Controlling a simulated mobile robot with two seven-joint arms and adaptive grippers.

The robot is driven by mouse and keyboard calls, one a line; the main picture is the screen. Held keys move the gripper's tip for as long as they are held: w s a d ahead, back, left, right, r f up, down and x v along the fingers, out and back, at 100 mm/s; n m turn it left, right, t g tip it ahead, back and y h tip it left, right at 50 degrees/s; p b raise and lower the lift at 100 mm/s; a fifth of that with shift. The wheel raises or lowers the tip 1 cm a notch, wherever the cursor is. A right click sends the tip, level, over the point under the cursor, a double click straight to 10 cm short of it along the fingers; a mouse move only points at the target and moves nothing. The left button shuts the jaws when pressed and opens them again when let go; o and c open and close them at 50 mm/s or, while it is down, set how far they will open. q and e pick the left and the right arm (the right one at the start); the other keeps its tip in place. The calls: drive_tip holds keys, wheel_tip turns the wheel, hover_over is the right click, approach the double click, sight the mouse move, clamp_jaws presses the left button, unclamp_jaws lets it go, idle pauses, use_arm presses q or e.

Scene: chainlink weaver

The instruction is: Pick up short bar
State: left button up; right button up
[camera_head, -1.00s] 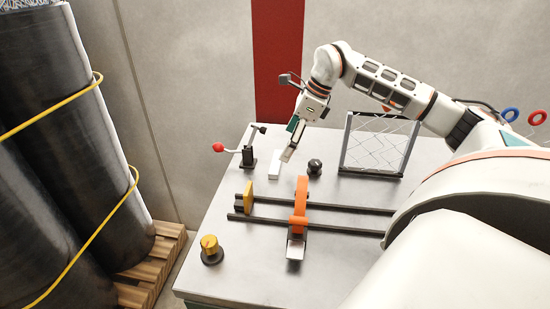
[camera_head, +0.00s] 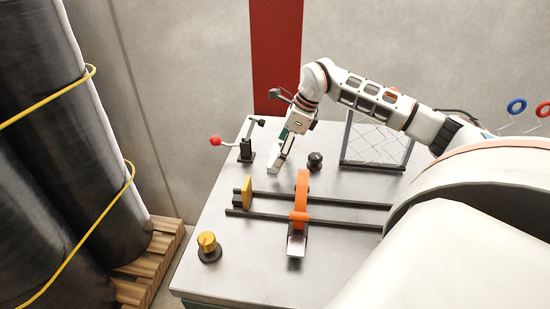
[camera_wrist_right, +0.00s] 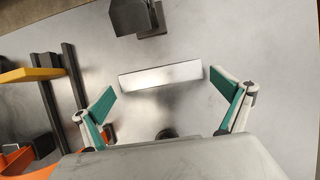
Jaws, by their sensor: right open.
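The short bar (camera_wrist_right: 161,76) is a pale, flat bar on the grey metal table. In the right wrist view it lies crosswise, just ahead of the fingers. My right gripper (camera_wrist_right: 162,89) is open, with one teal-padded finger toward each end of the bar and nothing held. I cannot tell the exact height of the fingertips above the table. My left gripper is not in view.
Near the gripper are a red-knobbed lever clamp (camera_head: 246,151) and a black knob (camera_head: 315,160). Two dark rails (camera_head: 340,202) carry a yellow block (camera_head: 248,191) and an orange clamp (camera_head: 301,195). A mesh frame (camera_head: 376,143) stands at the right, a yellow knob (camera_head: 208,246) at front left.

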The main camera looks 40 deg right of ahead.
drive_tip(key=c, duration=1.5)
drive_tip(key=shift+o, duration=0.2)
drive_tip(key=shift+r, duration=0.15)
drive_tip(key=shift+w+r, duration=0.1)
drive_tip(key=shift+r, duration=0.5)
wheel_tip(320, 180, up, 19)
drive_tip(key=p, duration=0.3)
drive_tip(key=shift+f+p, duration=0.2)
drive_tip(key=shift+p, duration=0.15)
